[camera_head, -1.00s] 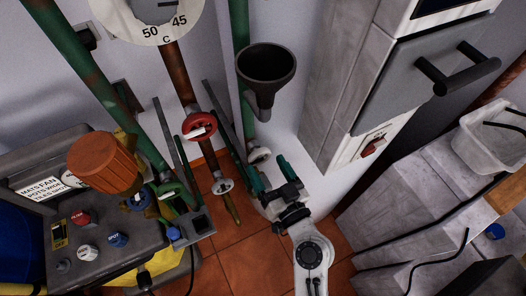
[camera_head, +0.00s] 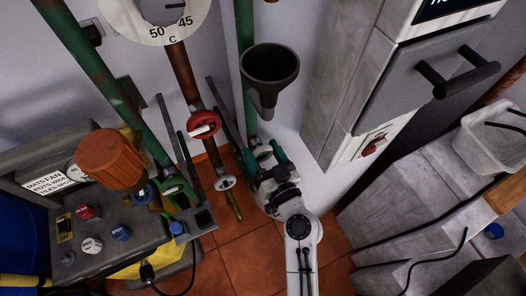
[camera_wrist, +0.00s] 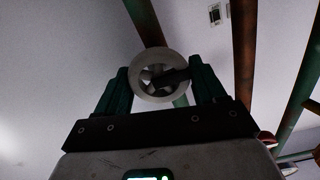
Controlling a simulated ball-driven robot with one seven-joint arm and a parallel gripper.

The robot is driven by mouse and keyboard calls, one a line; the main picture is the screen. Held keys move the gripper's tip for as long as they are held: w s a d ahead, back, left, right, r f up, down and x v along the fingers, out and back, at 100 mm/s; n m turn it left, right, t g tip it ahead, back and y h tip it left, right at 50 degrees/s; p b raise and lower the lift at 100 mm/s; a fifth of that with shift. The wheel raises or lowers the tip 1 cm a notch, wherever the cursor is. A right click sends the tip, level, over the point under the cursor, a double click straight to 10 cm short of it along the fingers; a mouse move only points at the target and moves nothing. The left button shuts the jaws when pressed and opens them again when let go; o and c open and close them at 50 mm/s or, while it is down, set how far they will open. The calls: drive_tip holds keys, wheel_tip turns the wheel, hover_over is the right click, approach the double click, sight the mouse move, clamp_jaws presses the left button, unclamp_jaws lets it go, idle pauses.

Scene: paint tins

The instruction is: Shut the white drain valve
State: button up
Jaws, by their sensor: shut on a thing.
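The white drain valve's round handwheel (camera_wrist: 136,74) shows large in the wrist view, pale with spokes. It sits between the two green fingers of my gripper (camera_wrist: 160,82), which is shut on it. In the head view my gripper (camera_head: 266,166) is low on the green pipe (camera_head: 246,110), below the black funnel (camera_head: 270,64). The wheel (camera_head: 263,152) is partly hidden there by the gripper. How far the valve is turned cannot be told.
A grey cabinet (camera_head: 345,90) stands on the right. Tiled floor (camera_head: 250,252) is open below.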

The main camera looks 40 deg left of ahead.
drive_tip(key=shift+c, duration=0.4)
drive_tip(key=shift+m, duration=0.3)
drive_tip(key=m, duration=0.2)
drive_tip(key=m+b, duration=0.1)
drive_tip(key=shift+w+d+f+m, duration=0.1)
drive_tip(key=shift+w+m, duration=0.05)
drive_tip(key=shift+m, duration=0.25)
drive_tip(key=m, duration=0.4)
drive_tip(key=shift+m+b, duration=0.3)
drive_tip(key=shift+b, duration=0.1)
drive_tip(key=m, duration=0.5)
drive_tip(key=shift+w+f+p, duration=0.1)
drive_tip(key=shift+p, duration=0.2)
drive_tip(key=shift+f+m+p, duration=0.15)
drive_tip(key=shift+m+p, duration=0.15)
drive_tip(key=shift+m, duration=1.7)
drive_tip(key=shift+d, duration=0.1)
